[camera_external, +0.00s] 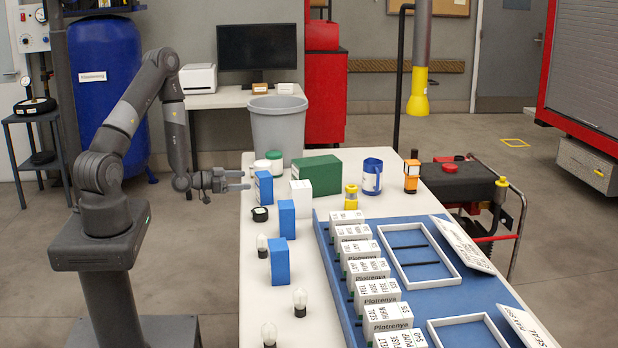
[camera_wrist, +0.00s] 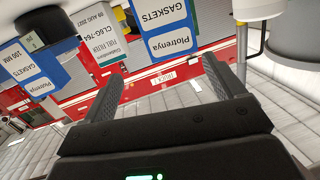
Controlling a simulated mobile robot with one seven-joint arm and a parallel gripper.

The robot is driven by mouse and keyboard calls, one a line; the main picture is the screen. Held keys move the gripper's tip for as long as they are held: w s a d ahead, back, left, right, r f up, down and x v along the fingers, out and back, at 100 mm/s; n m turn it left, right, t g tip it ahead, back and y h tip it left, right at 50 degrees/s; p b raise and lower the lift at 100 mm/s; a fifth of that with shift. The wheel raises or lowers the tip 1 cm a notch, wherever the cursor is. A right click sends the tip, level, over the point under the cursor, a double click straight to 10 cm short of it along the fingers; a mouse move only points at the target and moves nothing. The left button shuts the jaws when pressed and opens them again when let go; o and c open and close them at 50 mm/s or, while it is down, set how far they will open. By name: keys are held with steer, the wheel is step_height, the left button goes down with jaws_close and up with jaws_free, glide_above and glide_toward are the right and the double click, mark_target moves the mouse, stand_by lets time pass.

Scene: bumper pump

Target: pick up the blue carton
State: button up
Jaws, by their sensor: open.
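Three blue cartons stand on the white table in the external view: a far one (camera_external: 264,188), a middle one (camera_external: 287,219) and a near one (camera_external: 280,261). My gripper (camera_external: 244,181) is open and empty at the table's left edge, just left of the far carton and apart from it. In the wrist view, a blue carton (camera_wrist: 167,40) with a "GASKETS" label is seen beyond and between my open fingers (camera_wrist: 162,78). A second blue carton (camera_wrist: 28,75) shows at the left. Which task carton is meant cannot be told.
A white carton (camera_external: 301,197) stands right of the far blue carton and shows in the wrist view (camera_wrist: 97,35). Nearby are a black round item (camera_external: 260,214), a green box (camera_external: 320,176), white jars, glass bulbs and a grey bin (camera_external: 277,128). A blue tray (camera_external: 460,325) fills the right.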

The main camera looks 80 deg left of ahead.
mark_target(257, 178)
steer(key=shift+n+t+y, duration=0.5)
steer(key=shift+n+y, duration=0.1)
steer(key=shift+n, duration=0.1)
steer(key=x, duration=0.3)
steer(key=a+x, duration=0.1)
steer(key=x, duration=0.5)
steer(key=shift+a+f, duration=0.2)
steer(key=shift+f, duration=0.2)
steer(key=shift+c, duration=0.5)
steer(key=c, duration=1)
